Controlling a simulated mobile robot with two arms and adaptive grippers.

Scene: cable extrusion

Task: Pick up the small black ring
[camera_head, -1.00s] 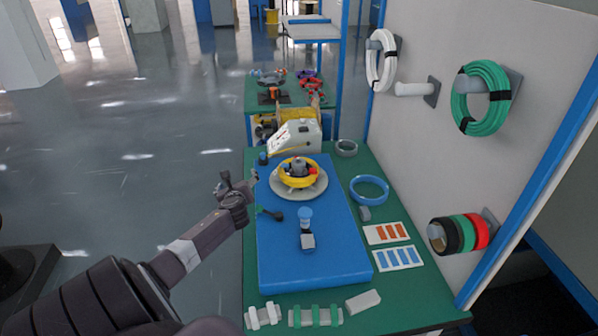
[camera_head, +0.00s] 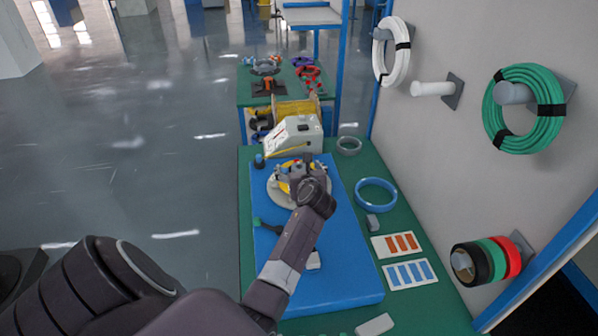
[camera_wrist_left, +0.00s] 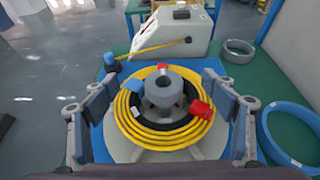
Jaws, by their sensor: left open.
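A black ring (camera_wrist_left: 158,131) lies inside a coil of yellow cable (camera_wrist_left: 137,133), around a grey hub (camera_wrist_left: 165,92) on a round pale turntable. Red clips sit on the coil and partly cover it. My left gripper (camera_head: 299,178) is over the turntable (camera_head: 281,193) in the head view and hides much of the coil there. In the left wrist view my left gripper (camera_wrist_left: 160,95) is open, its fingers on either side of the coil and nothing held between them. A black roll (camera_head: 479,262) hangs on a wall peg beside green and red ones. My right gripper is not in view.
The turntable stands on a blue board (camera_head: 340,278) on a green table. A white machine (camera_head: 290,137) stands behind it. A blue ring (camera_head: 376,194), a grey ring (camera_head: 349,145) and label cards (camera_head: 396,244) lie to the right. The pegged wall bounds the right side.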

